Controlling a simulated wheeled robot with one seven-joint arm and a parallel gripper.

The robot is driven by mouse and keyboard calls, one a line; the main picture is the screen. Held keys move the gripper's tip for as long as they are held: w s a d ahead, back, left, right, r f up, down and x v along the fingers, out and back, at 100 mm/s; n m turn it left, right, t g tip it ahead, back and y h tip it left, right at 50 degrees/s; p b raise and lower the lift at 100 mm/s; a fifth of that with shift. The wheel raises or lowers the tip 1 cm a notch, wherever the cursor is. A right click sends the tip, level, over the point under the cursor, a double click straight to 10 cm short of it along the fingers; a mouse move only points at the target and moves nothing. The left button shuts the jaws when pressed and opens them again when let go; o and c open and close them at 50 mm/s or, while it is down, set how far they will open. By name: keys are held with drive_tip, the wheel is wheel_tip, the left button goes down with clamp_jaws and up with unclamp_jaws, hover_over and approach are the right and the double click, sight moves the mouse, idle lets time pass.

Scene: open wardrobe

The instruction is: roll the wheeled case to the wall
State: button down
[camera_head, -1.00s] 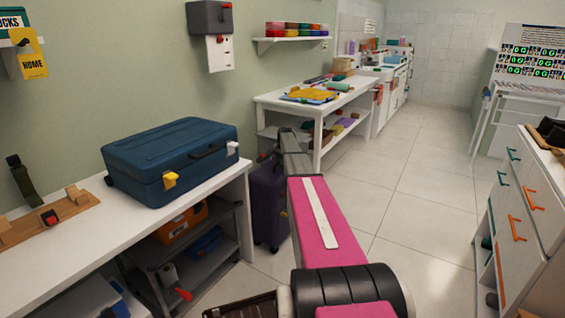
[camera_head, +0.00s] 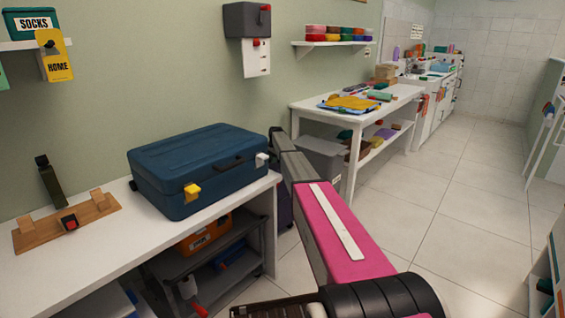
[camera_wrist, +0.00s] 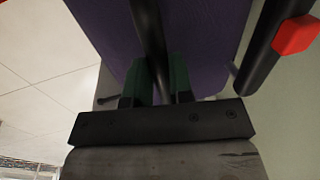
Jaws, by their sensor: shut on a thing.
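The wheeled case (camera_head: 285,208) is purple and stands upright on the floor, just past the right end of the near white bench. My arm hides much of it in the head view. In the wrist view its purple body (camera_wrist: 205,35) fills the top middle. My gripper (camera_wrist: 160,82) has green-faced fingers on either side of the case's dark handle bar (camera_wrist: 148,35) and is shut on it. In the head view the fingertips are hidden at the far end of my arm. The green wall (camera_head: 200,95) runs behind the bench and the case.
A blue toolbox (camera_head: 195,165) sits on the near white bench (camera_head: 95,255). A white table (camera_head: 345,125) stands further along the wall, with a grey bin (camera_head: 322,160) under its near end. Tiled floor (camera_head: 400,220) is clear to the right. Drawers stand at the right edge.

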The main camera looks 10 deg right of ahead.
drive_tip(key=shift+w+a+r, duration=0.1)
drive_tip(key=shift+w+a, duration=0.75)
drive_tip(key=shift+w, duration=0.4)
drive_tip(key=c, duration=1)
unclamp_jaws()
drive_tip(key=shift+a, duration=0.15)
drive_tip(key=shift+s+d+r, duration=0.2)
drive_tip(key=shift+r, duration=0.25)
drive_tip(key=r, duration=0.3)
drive_tip(key=s+r, duration=0.1)
drive_tip(key=r, duration=0.2)
drive_tip(key=d+r, duration=0.1)
drive_tip(key=r, duration=0.2)
drive_tip(key=shift+s+r, duration=0.2)
drive_tip(key=shift+r, duration=0.1)
